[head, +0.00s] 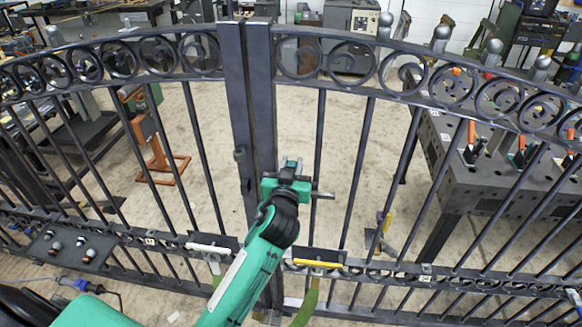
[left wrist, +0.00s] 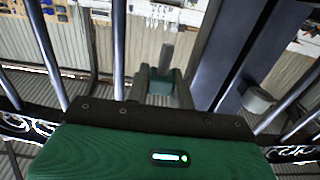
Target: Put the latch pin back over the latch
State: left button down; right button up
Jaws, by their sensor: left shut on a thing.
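The two leaves of the dark scroll gate meet at a pair of posts (head: 249,110) in the middle of the head view. My left gripper (head: 291,168) is in front of the right post and the bars beside it. It is shut on a small grey piece, apparently the latch pin, mostly hidden by the fingers. In the left wrist view the pin (left wrist: 166,53) stands up between the fingertips (left wrist: 164,82). A grey rounded fitting (left wrist: 257,99) sits on a gate post to the right there, apart from the fingers. I cannot tell whether it is the latch. My right gripper is not in view.
Gate bars and the lower rail (head: 400,267) stand close around my arm. A white handle (head: 208,248) and a yellow handle (head: 318,263) are low on the gate. Behind it are an orange stand (head: 160,160) and a dark perforated table (head: 480,185).

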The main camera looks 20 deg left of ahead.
pick_arm(q)
jog(key=shift+w+a+f, duration=0.1)
jog(key=shift+w+a, duration=0.05)
jog(key=shift+w, duration=0.4)
jog(key=shift+f+b, duration=1.15)
jog(key=shift+f, duration=0.15)
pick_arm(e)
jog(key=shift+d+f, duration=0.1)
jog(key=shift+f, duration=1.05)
pick_arm(q)
jog(key=shift+f+b, duration=1.25)
jog(key=shift+f, duration=0.25)
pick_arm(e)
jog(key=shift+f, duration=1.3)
pick_arm(q)
jog(key=c, duration=1.1)
grip_release()
jog(key=shift+s+f, duration=0.1)
jog(key=shift+s, duration=0.2)
jog(key=b+v, duration=0.3)
jog(key=v, duration=1)
jog(key=shift+s+d, duration=0.15)
jog(key=shift+d, duration=0.05)
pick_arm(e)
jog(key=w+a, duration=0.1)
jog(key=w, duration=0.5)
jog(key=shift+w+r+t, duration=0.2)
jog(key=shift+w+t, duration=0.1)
